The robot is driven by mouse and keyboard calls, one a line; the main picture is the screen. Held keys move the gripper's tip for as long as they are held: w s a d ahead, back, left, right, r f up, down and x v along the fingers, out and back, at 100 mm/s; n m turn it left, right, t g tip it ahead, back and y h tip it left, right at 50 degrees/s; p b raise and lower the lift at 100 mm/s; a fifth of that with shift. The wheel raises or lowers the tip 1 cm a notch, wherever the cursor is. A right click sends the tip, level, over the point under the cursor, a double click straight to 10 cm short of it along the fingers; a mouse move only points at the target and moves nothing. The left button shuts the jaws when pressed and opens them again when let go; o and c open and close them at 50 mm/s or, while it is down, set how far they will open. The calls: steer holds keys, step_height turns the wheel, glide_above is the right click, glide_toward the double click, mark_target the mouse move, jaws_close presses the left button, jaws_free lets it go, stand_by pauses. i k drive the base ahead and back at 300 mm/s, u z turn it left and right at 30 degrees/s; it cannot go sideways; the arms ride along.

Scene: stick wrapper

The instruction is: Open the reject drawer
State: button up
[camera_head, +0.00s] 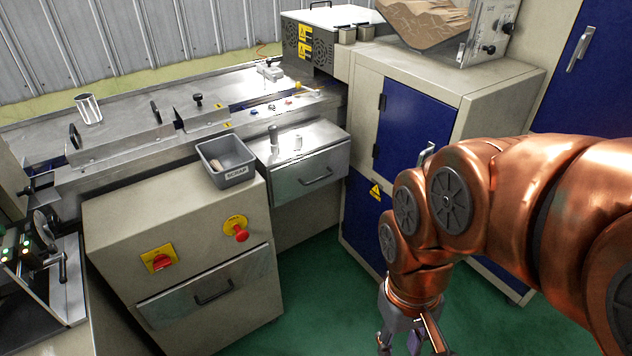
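Two metal drawer fronts show in the head view, and I see no reject label on either. The lower drawer front (240,278) is in the beige cabinet at the lower left, with a dark bar handle (213,293); it looks closed. The upper metal front (288,185) is below the machine bed near the middle, with a bar handle (316,178); it also looks closed. My gripper (408,346) points down at the bottom edge, right of both fronts and touching neither. Its fingertips are partly cut off, so its opening is unclear.
A grey scrap bin (226,160) stands on the beige cabinet (110,225). A red knob (161,262) and red button (240,233) are on its front. A blue-doored cabinet (408,125) stands behind my arm. Green floor (305,300) is clear between the cabinet and my gripper.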

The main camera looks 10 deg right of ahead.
mark_target(291, 180)
steer(key=u, duration=0.05)
steer(key=k, duration=0.35)
steer(key=z, duration=0.65)
steer(key=i, duration=0.8)
steer(key=u, duration=1.95)
